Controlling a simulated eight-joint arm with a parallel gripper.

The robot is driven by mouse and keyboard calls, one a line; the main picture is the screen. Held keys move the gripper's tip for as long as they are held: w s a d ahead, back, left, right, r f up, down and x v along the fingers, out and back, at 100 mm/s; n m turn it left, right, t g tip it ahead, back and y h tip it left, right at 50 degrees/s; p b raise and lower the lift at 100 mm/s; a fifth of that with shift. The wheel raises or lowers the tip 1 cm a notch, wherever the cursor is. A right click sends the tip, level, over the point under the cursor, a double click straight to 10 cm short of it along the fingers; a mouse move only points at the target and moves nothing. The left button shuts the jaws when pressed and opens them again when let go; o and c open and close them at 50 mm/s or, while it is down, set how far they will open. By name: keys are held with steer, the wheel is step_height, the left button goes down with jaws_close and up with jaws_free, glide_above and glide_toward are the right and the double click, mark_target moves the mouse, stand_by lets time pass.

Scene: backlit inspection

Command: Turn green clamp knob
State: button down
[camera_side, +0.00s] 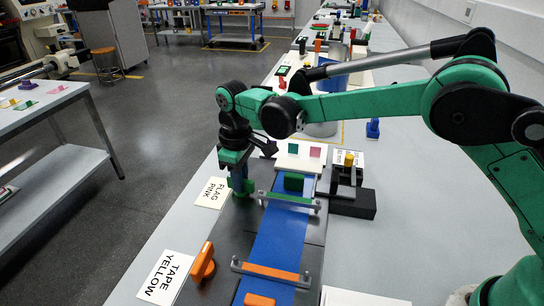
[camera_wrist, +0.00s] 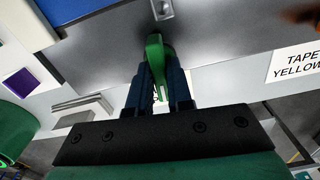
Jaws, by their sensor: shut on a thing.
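The green clamp knob (camera_wrist: 155,48) stands upright between my gripper's two dark blue fingers in the wrist view. My gripper (camera_wrist: 160,85) is shut on it, with a finger on each side. In the side view my gripper (camera_side: 239,182) points down at the left edge of the dark fixture plate, and green of the knob (camera_side: 249,187) shows beside the fingers. The rest of the knob is hidden by the fingers. A green block (camera_side: 293,182) sits on the blue strip (camera_side: 275,238), right of the knob, beside a grey crossbar.
An orange knob (camera_side: 203,262) stands nearer the camera, beside an orange bar (camera_side: 271,272) across the blue strip. A "TAPE YELLOW" card (camera_side: 165,277) and a "FLAG PINK" card (camera_side: 213,193) lie at left.

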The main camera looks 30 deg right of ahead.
steer(key=m, duration=0.8)
steer(key=shift+m, duration=0.3)
steer(key=m, duration=0.4)
steer(key=shift+m, duration=2.1)
steer(key=c, duration=0.8)
jaws_free()
steer(key=shift+r, duration=0.1)
